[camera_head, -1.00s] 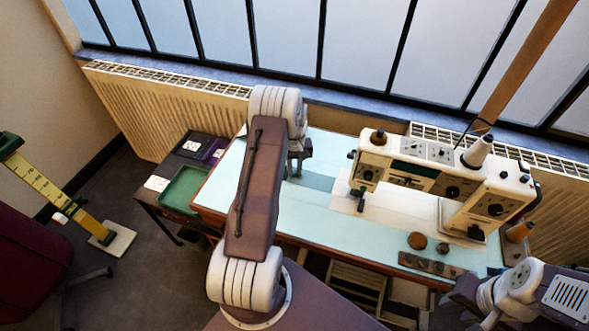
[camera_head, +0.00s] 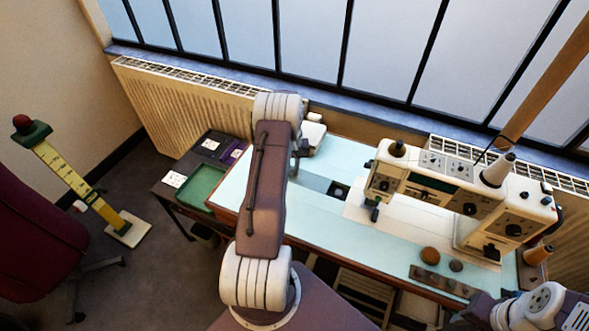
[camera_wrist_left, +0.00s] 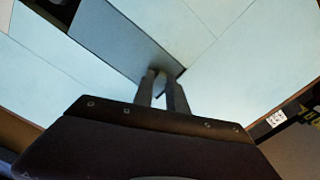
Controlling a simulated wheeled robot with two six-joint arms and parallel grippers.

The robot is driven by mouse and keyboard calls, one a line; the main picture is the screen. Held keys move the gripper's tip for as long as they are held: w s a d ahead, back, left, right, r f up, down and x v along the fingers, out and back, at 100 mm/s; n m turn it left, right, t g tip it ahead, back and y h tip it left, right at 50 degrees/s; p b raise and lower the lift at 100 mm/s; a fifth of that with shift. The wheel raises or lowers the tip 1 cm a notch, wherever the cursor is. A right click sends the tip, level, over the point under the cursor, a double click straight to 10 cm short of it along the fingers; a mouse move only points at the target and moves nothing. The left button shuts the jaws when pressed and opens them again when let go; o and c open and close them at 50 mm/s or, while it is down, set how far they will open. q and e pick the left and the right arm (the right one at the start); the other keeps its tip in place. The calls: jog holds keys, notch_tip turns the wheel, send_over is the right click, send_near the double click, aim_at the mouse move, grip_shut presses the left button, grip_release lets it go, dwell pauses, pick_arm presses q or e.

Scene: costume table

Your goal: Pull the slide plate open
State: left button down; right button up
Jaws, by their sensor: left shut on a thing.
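The slide plate (camera_head: 314,181) is a grey-blue strip set flush in the pale blue table top, left of the sewing machine (camera_head: 462,195). A dark square opening (camera_head: 338,190) shows at its right end, with a small pale thing inside. My left gripper (camera_head: 295,165) is low over the plate, partly hidden by my arm. In the left wrist view, the fingers (camera_wrist_left: 163,80) are close together at the end of the slide plate (camera_wrist_left: 128,42), shut on it. What exactly lies between the fingertips is hidden. Only part of my right arm shows at the lower right.
Round brown items (camera_head: 430,255) and a dark strip (camera_head: 445,281) lie at the table's front right. A green tray (camera_head: 203,184) sits on a side table at the left. An orange spool (camera_head: 538,254) stands right of the machine. The table between plate and front edge is clear.

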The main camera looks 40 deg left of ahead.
pick_arm(q)
jog(key=c, duration=1.3)
grip_release()
notch_tip(320, 180, up, 9)
jog(key=shift+r, duration=0.1)
